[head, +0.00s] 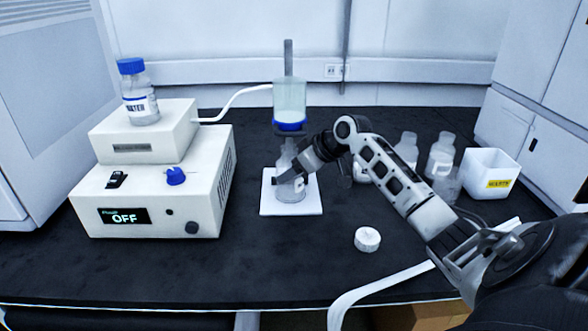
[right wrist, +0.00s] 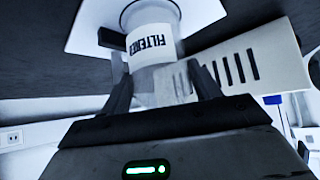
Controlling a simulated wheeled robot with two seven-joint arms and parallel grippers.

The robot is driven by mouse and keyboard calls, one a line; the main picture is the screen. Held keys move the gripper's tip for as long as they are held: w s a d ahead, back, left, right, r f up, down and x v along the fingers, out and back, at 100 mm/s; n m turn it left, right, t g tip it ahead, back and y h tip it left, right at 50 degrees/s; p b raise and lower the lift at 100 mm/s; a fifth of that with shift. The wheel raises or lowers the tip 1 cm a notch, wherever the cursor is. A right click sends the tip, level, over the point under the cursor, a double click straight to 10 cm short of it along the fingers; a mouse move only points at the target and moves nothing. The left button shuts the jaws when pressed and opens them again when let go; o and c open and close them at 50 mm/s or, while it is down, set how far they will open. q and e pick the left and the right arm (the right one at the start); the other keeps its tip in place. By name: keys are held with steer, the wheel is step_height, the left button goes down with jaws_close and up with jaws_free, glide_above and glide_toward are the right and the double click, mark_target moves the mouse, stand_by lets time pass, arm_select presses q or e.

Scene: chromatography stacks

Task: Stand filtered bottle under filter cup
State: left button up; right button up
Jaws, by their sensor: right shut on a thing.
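The filtered bottle (head: 291,188) is clear and stands upright at the white square pad (head: 308,206), below the filter cup. Its "FILTERED" label (right wrist: 152,42) shows in the right wrist view. The filter cup (head: 289,98) is a clear cylinder with a blue base, held on a grey upright stand. My right gripper (head: 287,176) reaches in from the right and is shut on the bottle; its fingers also show on both sides of the bottle in the right wrist view (right wrist: 163,85). Whether the bottle touches the pad is hard to tell. My left gripper is not in view.
A white pump box (head: 155,200) reading OFF stands left, with a smaller box (head: 140,135) and a water bottle (head: 139,95) on top. A white cap (head: 367,239) lies front right. Several bottles (head: 440,155) and a waste bin (head: 489,174) stand right.

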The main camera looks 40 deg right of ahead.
steer(key=o, duration=1.2)
steer(key=shift+f, duration=0.1)
steer(key=v, duration=1.2)
